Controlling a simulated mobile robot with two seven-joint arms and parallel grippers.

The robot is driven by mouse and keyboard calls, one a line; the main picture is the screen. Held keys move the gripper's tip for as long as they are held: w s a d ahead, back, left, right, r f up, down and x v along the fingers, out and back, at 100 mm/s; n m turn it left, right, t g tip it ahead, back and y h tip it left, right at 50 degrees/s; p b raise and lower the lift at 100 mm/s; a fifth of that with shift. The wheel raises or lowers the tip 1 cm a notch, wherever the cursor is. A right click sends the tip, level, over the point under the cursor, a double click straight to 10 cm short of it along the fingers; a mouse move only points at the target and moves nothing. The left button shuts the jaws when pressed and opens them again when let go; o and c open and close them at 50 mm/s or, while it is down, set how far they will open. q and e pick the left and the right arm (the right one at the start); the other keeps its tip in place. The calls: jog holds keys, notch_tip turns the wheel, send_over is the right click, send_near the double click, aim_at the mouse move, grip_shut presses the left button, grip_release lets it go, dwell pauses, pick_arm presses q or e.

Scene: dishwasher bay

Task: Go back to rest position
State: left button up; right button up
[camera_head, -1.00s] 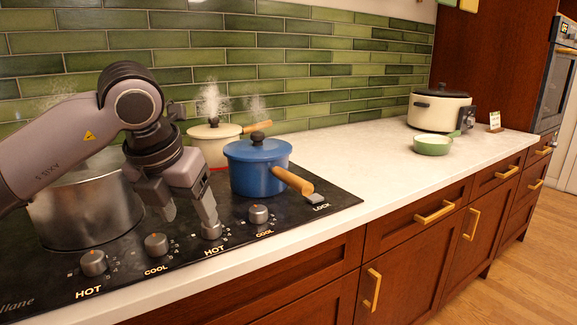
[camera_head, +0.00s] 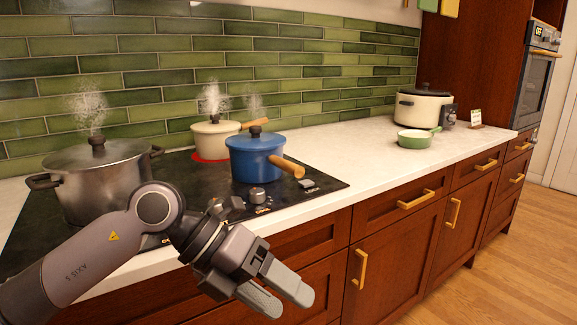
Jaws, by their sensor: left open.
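My left gripper (camera_head: 278,293) is open and empty. It hangs in front of the counter's front edge, before the dark red drawers, with its fingers pointing down and to the right. It touches no pot or knob that I can see. My left arm comes in from the lower left and hides part of the stove's front, including some knobs. My right gripper is not in view.
A black stove (camera_head: 205,200) bears a steaming steel pot (camera_head: 98,185), a cream pan (camera_head: 212,140) and a blue pan (camera_head: 252,160). Farther right stand a small green pan (camera_head: 414,141) and a cream cooker (camera_head: 420,108). The wooden floor (camera_head: 500,270) at right is clear.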

pick_arm(q)
jog(key=s+d+r+n+g+h, duration=0.2)
jog(key=s+d+h, duration=0.2)
jog(key=h, duration=0.3)
jog(key=w+a+f+n+t+y, duration=0.3)
jog(key=a+f+n+t, duration=0.3)
jog(key=n+t, duration=0.65)
jog(key=w+a+f+n+t+y, duration=0.2)
jog(key=w+a+f+n+t, duration=0.25)
jog(key=n+t, duration=0.75)
jog(key=s+a+f+n+g+y, duration=0.3)
jog(key=a+f+n+y, duration=0.15)
jog(key=f, duration=0.25)
jog(key=s+a+f+n+g+y, duration=0.2)
jog(key=a+f+n+g+y, duration=0.1)
jog(key=f+n, duration=0.3)
jog(key=s+a+f+n+g+y+p, duration=0.15)
jog(key=s+a+f+g, duration=0.3)
jog(key=s+f, duration=0.65)
notch_tip(320, 180, up, 9)
jog(key=p, duration=1)
jog(key=shift+s+a+y+p, duration=0.2)
jog(key=shift+s+y+p, duration=0.1)
jog(key=shift+y+p, duration=0.1)
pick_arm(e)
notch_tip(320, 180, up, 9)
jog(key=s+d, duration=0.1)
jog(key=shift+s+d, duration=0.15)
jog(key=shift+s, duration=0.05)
